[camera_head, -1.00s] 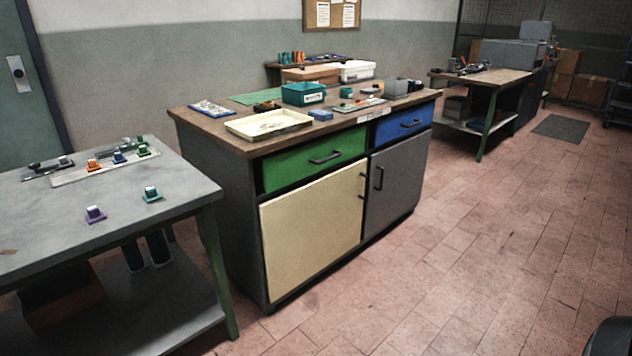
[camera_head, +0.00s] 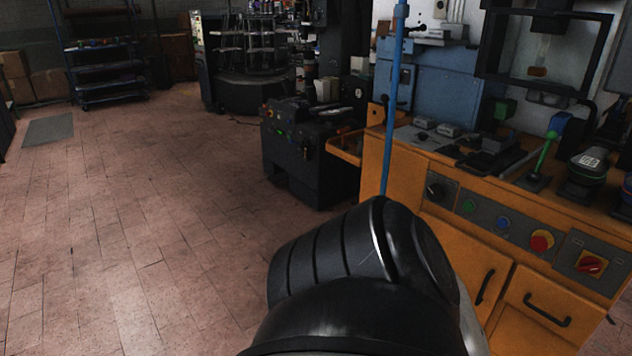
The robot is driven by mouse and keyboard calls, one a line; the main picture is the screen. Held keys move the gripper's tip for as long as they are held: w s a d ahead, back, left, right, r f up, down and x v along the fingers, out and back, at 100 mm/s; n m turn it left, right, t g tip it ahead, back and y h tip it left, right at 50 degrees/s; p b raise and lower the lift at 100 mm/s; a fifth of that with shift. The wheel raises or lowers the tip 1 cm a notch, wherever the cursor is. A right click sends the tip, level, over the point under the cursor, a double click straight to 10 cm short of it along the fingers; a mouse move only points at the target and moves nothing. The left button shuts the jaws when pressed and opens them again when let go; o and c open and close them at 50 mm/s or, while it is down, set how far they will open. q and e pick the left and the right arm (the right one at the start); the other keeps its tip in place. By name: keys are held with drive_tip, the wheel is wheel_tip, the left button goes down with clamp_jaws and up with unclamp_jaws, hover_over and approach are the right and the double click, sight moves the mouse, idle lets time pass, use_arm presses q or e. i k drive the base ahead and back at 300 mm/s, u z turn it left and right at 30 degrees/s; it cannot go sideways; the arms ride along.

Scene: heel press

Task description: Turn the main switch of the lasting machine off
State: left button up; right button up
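An orange machine cabinet (camera_head: 480,262) stands at the right, with controls along its sloped front panel. A red rotary switch on a yellow plate (camera_head: 590,264), in a grey box, is at the panel's right end and looks like a main switch. Its exact handle angle is too small to tell. Left of it are a red mushroom button on yellow (camera_head: 541,241), a blue button (camera_head: 503,223), a green button (camera_head: 469,206) and a black rotary knob (camera_head: 435,191). A black link of my arm fills the bottom middle, in front of the cabinet. Neither gripper shows.
A blue upright pole (camera_head: 394,100) rises in front of the cabinet. A dark machine (camera_head: 305,150) stands further back. A blue shelf rack (camera_head: 105,65) and cartons (camera_head: 48,87) are at the far left. The tiled floor at left is open.

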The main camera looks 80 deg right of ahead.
sight(589, 268)
drive_tip(key=z, duration=4.25)
drive_tip(key=k, duration=0.15)
drive_tip(key=u, duration=0.4)
drive_tip(key=i, duration=1)
